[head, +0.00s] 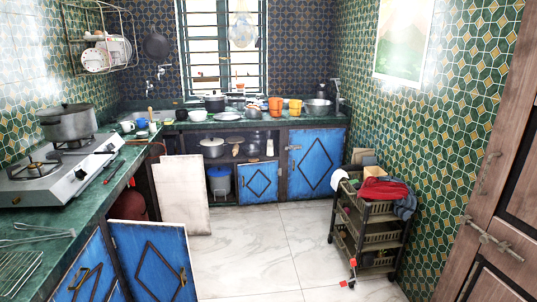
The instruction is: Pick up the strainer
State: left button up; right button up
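I cannot pick out a strainer with certainty. A pale, rounded object (242,30) hangs in front of the window, but its kind is unclear. Thin metal wire items (35,238) lie on the near left counter; I cannot tell whether one is a strainer. A wide metal bowl-like vessel (318,106) stands on the back counter near the right end. Neither of my grippers shows in the head view.
A grey pot (68,121) stands on the gas hotplate (58,172) on the left green counter (100,190). Orange cups (276,106) stand on the back counter. A dark trolley (372,225) carries red cloth (384,189). A pale board (182,195) leans at left. The tiled floor (255,250) is clear mid-room.

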aim_at(254, 108)
jog(key=i, duration=3.75)
jog(key=j+u, duration=0.05)
jog(key=j, duration=0.1)
